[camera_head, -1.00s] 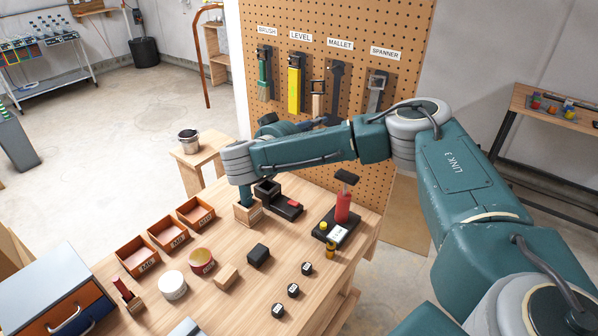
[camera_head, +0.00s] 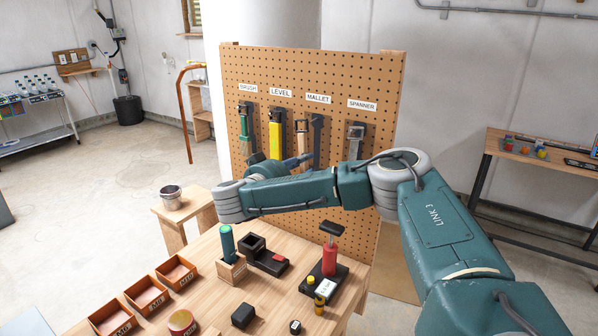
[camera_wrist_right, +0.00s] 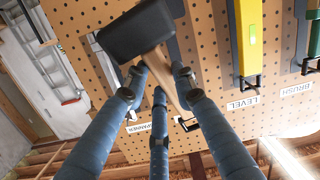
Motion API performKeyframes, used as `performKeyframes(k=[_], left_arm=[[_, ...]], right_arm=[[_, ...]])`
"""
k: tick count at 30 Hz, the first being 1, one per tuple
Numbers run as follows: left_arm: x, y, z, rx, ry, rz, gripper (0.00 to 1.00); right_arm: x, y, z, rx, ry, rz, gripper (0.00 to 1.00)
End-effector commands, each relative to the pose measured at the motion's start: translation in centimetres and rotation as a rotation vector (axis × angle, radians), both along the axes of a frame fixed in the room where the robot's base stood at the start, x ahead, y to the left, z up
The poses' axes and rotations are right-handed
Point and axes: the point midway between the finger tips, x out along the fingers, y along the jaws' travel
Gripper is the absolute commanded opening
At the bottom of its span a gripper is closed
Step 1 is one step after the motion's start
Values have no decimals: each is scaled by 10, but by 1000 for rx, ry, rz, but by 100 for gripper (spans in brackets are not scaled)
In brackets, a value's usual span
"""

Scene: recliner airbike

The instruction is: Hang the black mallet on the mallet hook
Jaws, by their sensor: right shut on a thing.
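The black mallet shows in the right wrist view as a black block head (camera_wrist_right: 140,30) with a wooden handle (camera_wrist_right: 179,92). My right gripper (camera_wrist_right: 160,85) is shut on the handle, the head near the camera. In the head view, the handle (camera_head: 302,141) stands roughly upright with a dark piece at its top, in front of the pegboard. My right gripper (camera_head: 300,161) is partly hidden there, and the mallet head is not clear. The dark mallet hook strip (camera_head: 317,132) is under the MALLET label, just right of the handle; contact cannot be told. My left gripper is not in view.
The pegboard (camera_head: 235,100) also holds a green brush (camera_head: 244,128), a yellow level (camera_head: 275,135) and a grey spanner (camera_head: 355,140) either side.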

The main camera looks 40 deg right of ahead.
Motion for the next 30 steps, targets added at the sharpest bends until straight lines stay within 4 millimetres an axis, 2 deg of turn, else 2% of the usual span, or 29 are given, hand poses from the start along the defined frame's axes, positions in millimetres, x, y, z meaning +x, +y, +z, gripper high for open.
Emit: performKeyframes(k=[23,30], left_arm=[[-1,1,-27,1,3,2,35],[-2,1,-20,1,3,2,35]], right_arm=[[13,-46,-3,-1,-3,-2,0],[15,-55,-7,-2,-1,-2,0]])
